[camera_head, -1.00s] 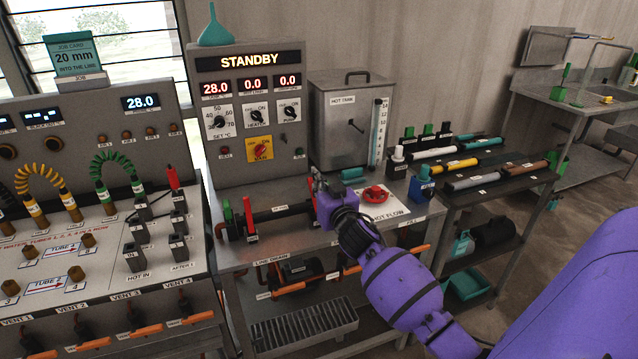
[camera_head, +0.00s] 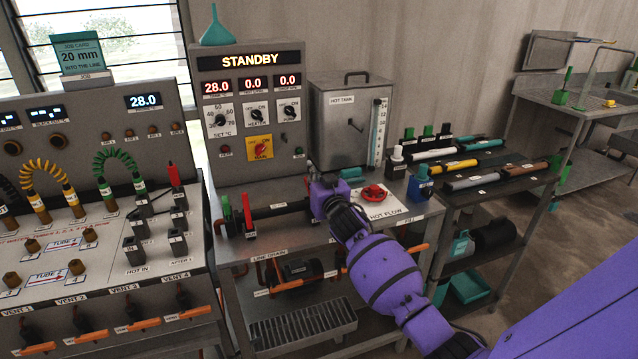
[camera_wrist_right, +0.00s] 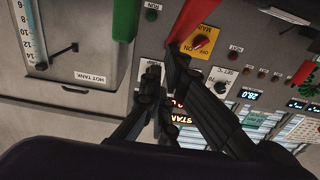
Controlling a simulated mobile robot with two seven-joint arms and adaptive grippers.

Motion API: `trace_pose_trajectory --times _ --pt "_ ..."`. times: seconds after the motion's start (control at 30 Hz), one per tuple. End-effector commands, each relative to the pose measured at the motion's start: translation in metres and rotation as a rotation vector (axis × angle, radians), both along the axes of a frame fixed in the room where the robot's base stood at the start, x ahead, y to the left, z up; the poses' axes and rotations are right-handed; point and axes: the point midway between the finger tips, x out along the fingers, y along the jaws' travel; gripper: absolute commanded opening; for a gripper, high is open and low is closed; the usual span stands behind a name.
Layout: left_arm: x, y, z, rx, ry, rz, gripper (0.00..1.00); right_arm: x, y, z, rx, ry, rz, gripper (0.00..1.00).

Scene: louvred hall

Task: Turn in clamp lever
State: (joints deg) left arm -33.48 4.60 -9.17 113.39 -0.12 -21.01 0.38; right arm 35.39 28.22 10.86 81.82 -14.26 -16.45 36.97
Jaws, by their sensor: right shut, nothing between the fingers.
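A red upright lever (camera_head: 247,214) and a green upright lever (camera_head: 227,210) stand side by side at the left end of a dark horizontal pipe on the middle bench. The label under them is too small to read. My right gripper (camera_wrist_right: 160,66) is shut and empty, its fingertips close together. In the head view my purple wrist is right of the levers and hides the fingers and the pipe's right end. The wrist view, upside down, shows a green piece (camera_wrist_right: 127,17) and a red piece (camera_wrist_right: 188,22) near the fingertips; I cannot tell which parts these are. My left gripper is not in view.
The control panel (camera_head: 232,160) reads STANDBY behind the bench. A hot tank (camera_head: 345,130) stands at back right. A hose panel (camera_head: 90,240) borders the left.

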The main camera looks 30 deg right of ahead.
Motion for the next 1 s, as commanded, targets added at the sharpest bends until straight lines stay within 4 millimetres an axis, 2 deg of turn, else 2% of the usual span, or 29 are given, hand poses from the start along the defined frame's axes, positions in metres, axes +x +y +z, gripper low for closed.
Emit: trace_pose_trajectory --times 0.2,0.5,1.0 --pt "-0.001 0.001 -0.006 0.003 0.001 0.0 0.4 0.018 -0.004 -0.011 0.003 0.002 0.0 0.0" --pt "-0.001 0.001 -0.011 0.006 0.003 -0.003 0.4 0.034 -0.008 -0.022 0.001 0.002 0.0 0.0" --pt "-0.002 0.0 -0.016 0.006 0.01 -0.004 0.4 0.041 -0.01 -0.027 0.001 0.0 0.001 0.0"
